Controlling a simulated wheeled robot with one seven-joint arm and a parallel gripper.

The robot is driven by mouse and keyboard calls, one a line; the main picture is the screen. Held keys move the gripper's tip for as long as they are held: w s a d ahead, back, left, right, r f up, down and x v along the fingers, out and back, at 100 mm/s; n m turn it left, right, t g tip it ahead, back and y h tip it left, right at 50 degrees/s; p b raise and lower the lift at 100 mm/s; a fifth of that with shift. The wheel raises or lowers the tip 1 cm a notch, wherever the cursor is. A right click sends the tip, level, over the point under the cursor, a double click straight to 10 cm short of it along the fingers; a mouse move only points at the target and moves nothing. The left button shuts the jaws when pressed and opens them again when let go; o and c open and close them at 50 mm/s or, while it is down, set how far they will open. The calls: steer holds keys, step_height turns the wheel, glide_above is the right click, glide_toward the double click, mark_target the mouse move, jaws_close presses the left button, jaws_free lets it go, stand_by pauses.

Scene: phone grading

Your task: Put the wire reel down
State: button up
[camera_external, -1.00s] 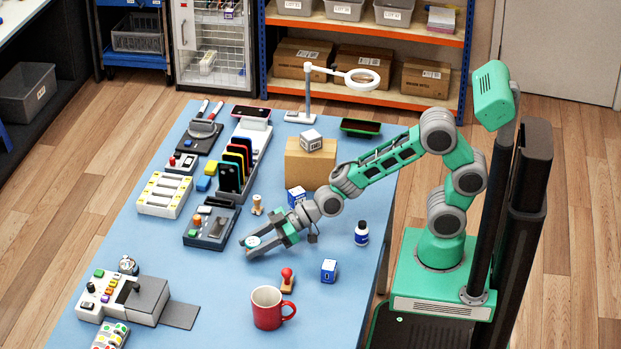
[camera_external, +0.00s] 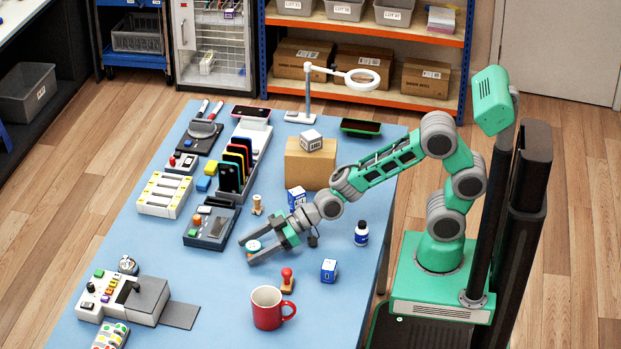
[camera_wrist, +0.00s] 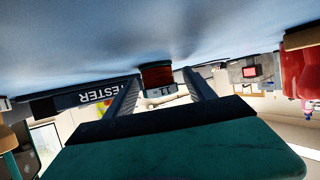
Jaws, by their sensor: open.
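The wire reel (camera_external: 253,246) rests on the blue table (camera_external: 225,290). It shows as a small round piece with a pale, green-edged top in the external view. In the wrist view the reel (camera_wrist: 157,76) has dark red wire between dark green flanges. My gripper (camera_external: 262,248) is low over the table, its fingers open on either side of the reel. In the wrist view my gripper (camera_wrist: 158,90) shows gaps between the fingers and the reel. Part of the reel is hidden behind the fingers in the external view.
A grey tester (camera_external: 210,224) stands left of the reel. A wooden figure (camera_external: 257,204) is behind it, a red stamp (camera_external: 287,280) and red mug (camera_external: 267,308) in front. A blue-and-white box (camera_external: 296,198) is close to my arm.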

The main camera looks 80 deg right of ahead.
steer(key=shift+f, duration=0.1)
steer(key=shift+s+d+r+p, duration=0.15)
steer(key=shift+r+p, duration=0.3)
steer(key=shift+r, duration=0.05)
steer(key=shift+s+d+r+p, duration=0.15)
steer(key=shift+r+p, duration=0.3)
steer(key=v, duration=1)
steer(key=shift+s, duration=0.1)
steer(key=shift+s+d+r, duration=0.1)
steer(key=shift+s+d, duration=0.1)
steer(key=shift+s, duration=0.2)
